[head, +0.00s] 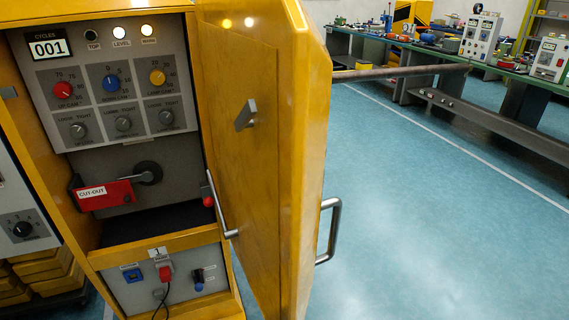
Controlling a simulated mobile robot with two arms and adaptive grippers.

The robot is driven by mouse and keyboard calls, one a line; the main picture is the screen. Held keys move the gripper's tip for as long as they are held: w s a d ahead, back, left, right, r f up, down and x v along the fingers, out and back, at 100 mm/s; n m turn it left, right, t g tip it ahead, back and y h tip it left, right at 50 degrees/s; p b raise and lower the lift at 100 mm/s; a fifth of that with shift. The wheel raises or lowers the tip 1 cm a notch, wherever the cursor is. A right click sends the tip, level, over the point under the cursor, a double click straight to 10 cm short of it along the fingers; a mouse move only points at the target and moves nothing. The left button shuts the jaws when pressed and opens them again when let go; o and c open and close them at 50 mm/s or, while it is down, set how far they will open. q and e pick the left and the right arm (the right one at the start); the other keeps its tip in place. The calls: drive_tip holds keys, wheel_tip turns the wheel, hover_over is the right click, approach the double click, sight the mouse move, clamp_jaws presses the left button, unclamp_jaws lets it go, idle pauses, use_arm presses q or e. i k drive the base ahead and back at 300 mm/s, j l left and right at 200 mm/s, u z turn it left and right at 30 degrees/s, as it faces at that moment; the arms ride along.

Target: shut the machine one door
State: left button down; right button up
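A metal handle (330,230) is on the door's outer right side. A small grey latch piece (245,115) sits on the inner face, and a metal lever (220,205) shows near the door's inner edge. Inside are a control panel (118,85) with coloured knobs and a red cut-out lever (105,194). Neither of my grippers is in view.
Blue floor (430,220) is clear to the right of the door. A long green workbench (400,42) with tools and boxes runs along the back right. A brown horizontal bar (400,72) extends from behind the door. Yellow bins (45,268) stand at lower left.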

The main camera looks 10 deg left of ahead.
sight(270, 173)
drive_tip(key=i+l+u, duration=0.15)
drive_tip(key=l, duration=0.2)
drive_tip(key=i+l+u, duration=0.1)
drive_tip(key=l, duration=0.3)
drive_tip(key=i+l+u, duration=0.15)
drive_tip(key=l, duration=0.25)
drive_tip(key=i+l+u, duration=0.15)
drive_tip(key=l, duration=0.25)
drive_tip(key=u, duration=1)
